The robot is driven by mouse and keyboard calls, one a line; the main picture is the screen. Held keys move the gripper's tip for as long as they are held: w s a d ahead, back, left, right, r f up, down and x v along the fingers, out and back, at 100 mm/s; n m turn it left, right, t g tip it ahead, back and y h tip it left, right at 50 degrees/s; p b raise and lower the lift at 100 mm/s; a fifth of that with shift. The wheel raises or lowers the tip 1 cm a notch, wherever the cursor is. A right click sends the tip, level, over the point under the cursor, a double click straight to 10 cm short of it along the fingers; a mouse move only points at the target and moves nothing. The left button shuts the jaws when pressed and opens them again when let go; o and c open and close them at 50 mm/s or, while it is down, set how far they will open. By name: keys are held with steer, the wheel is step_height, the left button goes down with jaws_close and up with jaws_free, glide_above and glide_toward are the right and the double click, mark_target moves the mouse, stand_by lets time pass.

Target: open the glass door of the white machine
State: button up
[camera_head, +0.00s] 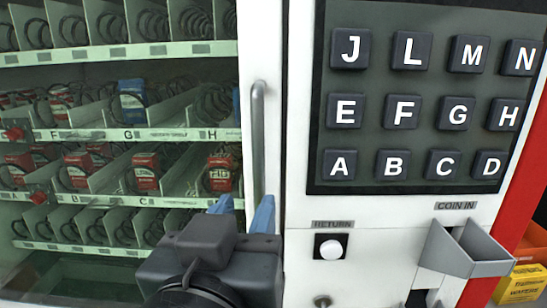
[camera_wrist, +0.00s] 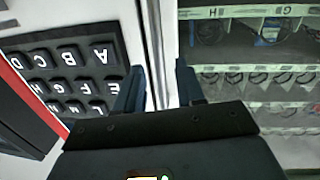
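The white machine (camera_head: 300,120) fills the head view. Its glass door (camera_head: 120,75) is on the left and appears closed, with shelves behind the glass. A silver vertical handle (camera_head: 257,140) runs along the door's right edge. My gripper (camera_head: 244,211) is at the handle's lower end, its two blue fingers pointing up and apart. In the wrist view, the handle (camera_wrist: 153,45) runs down toward the gap between the open fingers of my gripper (camera_wrist: 160,90). I cannot tell whether either finger touches the handle. The handle's lower end is partly hidden by the fingers.
Right of the handle are a keypad (camera_head: 415,100), a round return button (camera_head: 330,247) and a protruding coin chute (camera_head: 465,250). Red and blue boxes and black coils fill the shelves. Yellow boxes (camera_head: 522,283) stand at the far right.

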mark_target(257, 155)
steer(key=shift+m+h, duration=0.7)
steer(key=shift+m, duration=0.2)
steer(key=shift+w+d+r+p, duration=0.3)
steer(key=shift+w+r, duration=0.4)
steer(key=shift+w, duration=0.5)
steer(key=shift+w+d+r+p, duration=0.15)
steer(key=shift+w+r+p, duration=0.2)
steer(key=shift+w+r, duration=0.6)
steer(key=shift+w+d+r+p, duration=0.3)
steer(key=shift+w+r, duration=0.15)
steer(key=shift+w, duration=1)
steer(key=shift+c, duration=0.5)
jaws_close()
